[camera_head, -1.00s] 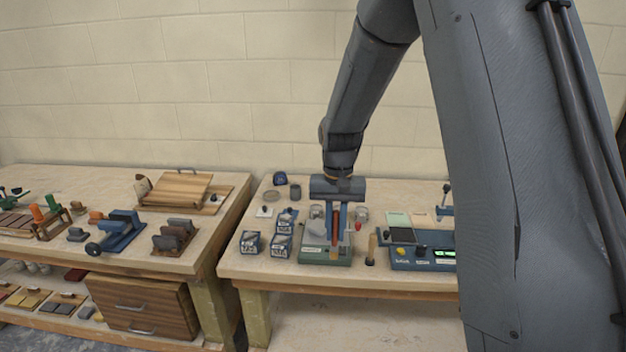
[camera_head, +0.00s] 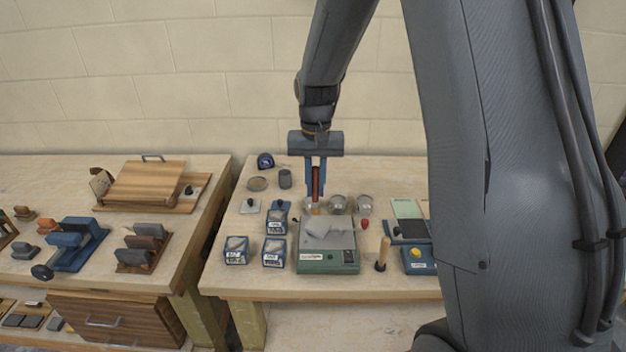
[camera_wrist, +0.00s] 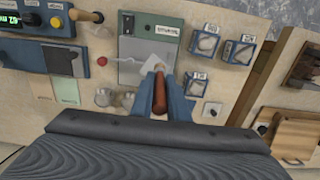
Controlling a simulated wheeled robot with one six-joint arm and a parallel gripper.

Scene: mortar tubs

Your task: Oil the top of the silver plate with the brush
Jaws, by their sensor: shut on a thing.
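My gripper (camera_head: 316,186) is shut on a brush with a red-brown handle (camera_head: 316,182). The handle (camera_wrist: 160,95) also shows between the fingers in the wrist view. I cannot tell whether the tip touches anything.
Metal cups (camera_head: 364,204) stand behind the device. Small blue boxes (camera_head: 273,252) sit to its left. A wooden peg (camera_head: 382,252), a red knob (camera_head: 365,224) and a blue instrument (camera_head: 420,262) are to its right. A second bench with a wooden board (camera_head: 148,184) stands left.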

